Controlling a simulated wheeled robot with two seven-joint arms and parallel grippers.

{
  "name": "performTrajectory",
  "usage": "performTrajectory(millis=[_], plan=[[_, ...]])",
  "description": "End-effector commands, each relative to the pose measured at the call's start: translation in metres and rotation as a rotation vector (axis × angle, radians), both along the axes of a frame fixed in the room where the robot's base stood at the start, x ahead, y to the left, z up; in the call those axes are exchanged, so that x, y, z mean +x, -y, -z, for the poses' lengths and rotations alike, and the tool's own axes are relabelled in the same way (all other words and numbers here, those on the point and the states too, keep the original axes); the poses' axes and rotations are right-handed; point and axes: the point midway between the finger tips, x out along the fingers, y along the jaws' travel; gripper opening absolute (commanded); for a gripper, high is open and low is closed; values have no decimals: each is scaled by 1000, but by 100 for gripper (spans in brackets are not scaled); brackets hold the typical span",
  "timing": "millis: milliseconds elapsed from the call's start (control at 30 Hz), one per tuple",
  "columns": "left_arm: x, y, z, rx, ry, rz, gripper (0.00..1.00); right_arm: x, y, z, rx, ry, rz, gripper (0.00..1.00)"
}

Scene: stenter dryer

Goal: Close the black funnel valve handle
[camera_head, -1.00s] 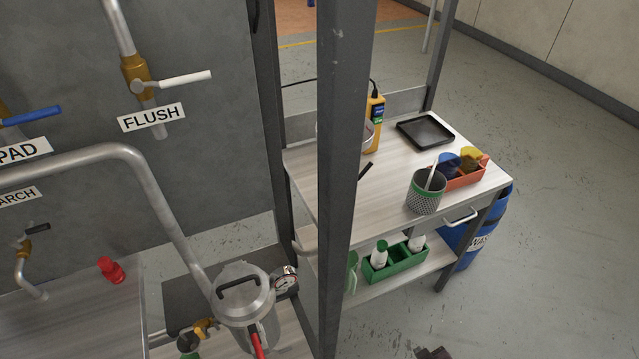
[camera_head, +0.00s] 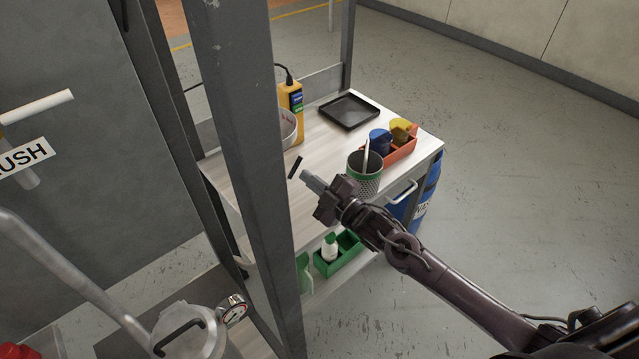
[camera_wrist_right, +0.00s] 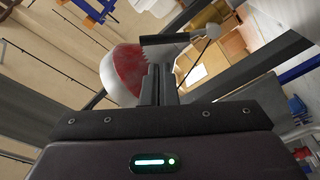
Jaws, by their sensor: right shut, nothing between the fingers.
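The black handle (camera_head: 295,167) shows in the head view as a short dark bar, tilted, just beside the tip of my right gripper (camera_head: 309,180). In the right wrist view the black handle (camera_wrist_right: 170,39) is a bar just beyond the fingertips (camera_wrist_right: 158,70). My right gripper is shut and empty. I cannot tell whether it touches the handle. The pale funnel-like vessel (camera_head: 287,128) is partly hidden by the grey post; in the right wrist view the vessel (camera_wrist_right: 122,72) shows a red patch. My left gripper is out of view.
A grey upright post (camera_head: 240,130) stands left of the gripper. The bench (camera_head: 325,140) bears a black tray (camera_head: 348,110), a mesh cup (camera_head: 364,175), a yellow device (camera_head: 291,100) and a red-orange caddy (camera_head: 402,151). A metal pot (camera_head: 190,330) is lower left. Floor at right is clear.

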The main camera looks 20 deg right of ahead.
Motion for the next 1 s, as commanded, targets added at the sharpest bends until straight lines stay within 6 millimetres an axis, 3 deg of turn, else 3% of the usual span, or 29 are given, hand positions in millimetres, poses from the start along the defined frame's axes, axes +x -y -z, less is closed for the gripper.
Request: performTrajectory(millis=[100,300,1000], plan=[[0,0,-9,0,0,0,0,19,-10,-5,1,0,1,0],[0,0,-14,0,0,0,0,37,-20,-4,1,-1,1,0],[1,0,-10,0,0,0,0,41,-19,0,40,-19,1,0]])
